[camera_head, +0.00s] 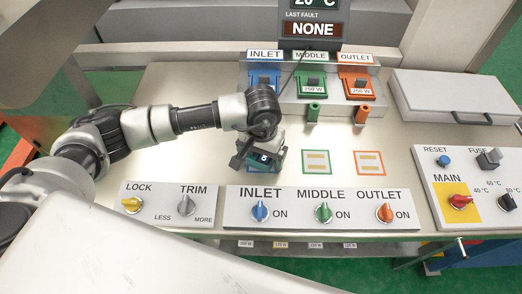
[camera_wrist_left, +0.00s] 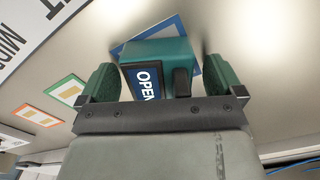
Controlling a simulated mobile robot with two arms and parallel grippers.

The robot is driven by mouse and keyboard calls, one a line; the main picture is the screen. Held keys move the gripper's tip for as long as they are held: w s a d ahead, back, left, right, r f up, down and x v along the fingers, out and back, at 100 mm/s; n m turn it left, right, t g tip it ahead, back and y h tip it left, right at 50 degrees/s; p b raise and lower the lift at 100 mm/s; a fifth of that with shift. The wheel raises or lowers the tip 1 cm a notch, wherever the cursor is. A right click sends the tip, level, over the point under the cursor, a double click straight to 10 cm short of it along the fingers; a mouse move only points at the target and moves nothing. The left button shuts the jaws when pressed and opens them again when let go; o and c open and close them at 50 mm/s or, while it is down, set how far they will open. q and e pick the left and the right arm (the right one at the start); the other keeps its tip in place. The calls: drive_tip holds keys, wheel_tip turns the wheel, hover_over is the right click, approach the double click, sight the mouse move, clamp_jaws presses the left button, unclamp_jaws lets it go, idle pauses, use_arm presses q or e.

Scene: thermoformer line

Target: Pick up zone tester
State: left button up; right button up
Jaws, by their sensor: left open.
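The zone tester (camera_wrist_left: 158,50) is a teal box with a dark blue display reading "OPEN" and a dark knob or probe beside it. It stands on the blue-framed square on the bench. In the head view the tester (camera_head: 264,158) is largely hidden under my left gripper (camera_head: 260,150). In the left wrist view my left gripper (camera_wrist_left: 158,82) is open, with one green-padded finger on each side of the tester. A gap shows between the fingers and the box. My right gripper is not in view.
Green-framed (camera_head: 316,162) and orange-framed (camera_head: 369,164) squares lie to the right. A switch panel (camera_head: 290,216) is in front. Blue, green and orange connectors (camera_head: 313,84) stand behind, with green and orange plugs before them. A grey lidded box (camera_head: 450,98) is at right.

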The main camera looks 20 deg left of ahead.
use_arm(q)
drive_tip(key=c, duration=1.2)
drive_tip(key=shift+o, duration=0.2)
